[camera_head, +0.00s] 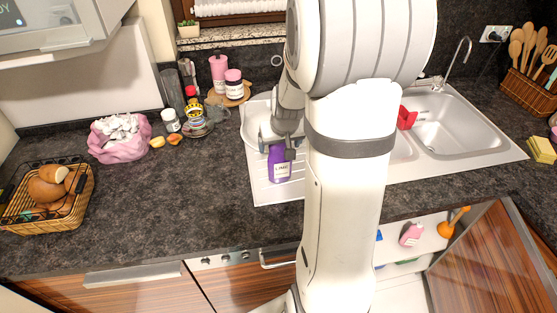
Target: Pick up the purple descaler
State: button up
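The purple descaler (280,168) is a purple bottle with a pale label, standing upright on the ribbed drainboard of the sink. My gripper (278,148) is pointed down over its top, with a finger showing at each side of the bottle's upper part. The cap is hidden by the gripper. I cannot tell whether the fingers touch the bottle or stand apart from it.
The steel sink (448,125) lies to the right, with a red object (406,118) at its edge. A bread basket (47,195), a pink bag (119,138) and several jars stand to the left. The counter's front left (170,205) is clear.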

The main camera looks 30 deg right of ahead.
jog(key=c, duration=1.5)
jog(key=shift+c, duration=0.6)
jog(key=shift+r, duration=0.15)
